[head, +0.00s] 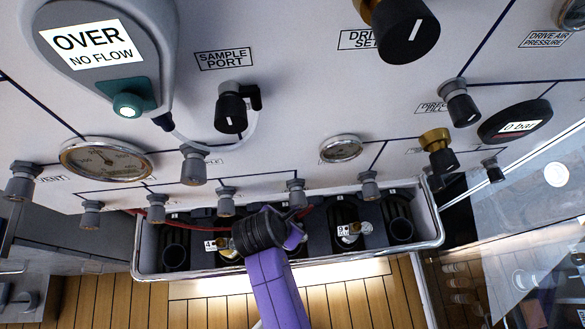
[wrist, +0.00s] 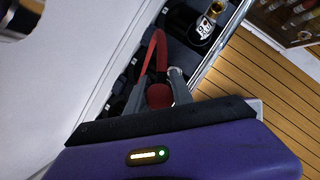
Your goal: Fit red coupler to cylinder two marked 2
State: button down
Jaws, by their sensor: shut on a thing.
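My gripper (wrist: 158,92) is shut on the red coupler (wrist: 159,96) in the wrist view. A red hose (wrist: 158,50) loops up from the coupler. In the head view my gripper (head: 292,238) is over the middle of the cylinder rack (head: 437,232). There, my wrist hides the coupler and part of the rack. A labelled cylinder (wrist: 203,28) also shows at the top of the wrist view. I cannot read these labels surely. Another labelled cylinder (head: 213,244) is left of my gripper, partly hidden.
The upright panel with gauges (head: 107,160) and several grey knobs (head: 297,190) overhangs the rack's back side. The rack's metal rim runs along the front. Empty-looking round holders (head: 401,230) sit at the rack's ends. Wooden floor (head: 350,295) lies in front.

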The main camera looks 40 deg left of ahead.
jog(key=shift+f+b, duration=1.55)
jog(key=shift+f, duration=1.3)
jog(key=shift+p, duration=1.15)
jog(key=shift+f+b, duration=0.75)
jog(key=shift+f, duration=0.75)
jog(key=c, duration=1)
grip_release()
jog(key=shift+c, duration=0.2)
jog(key=v, duration=0.7)
jog(key=shift+s+r, duration=0.2)
jog(key=shift+r, duration=0.2)
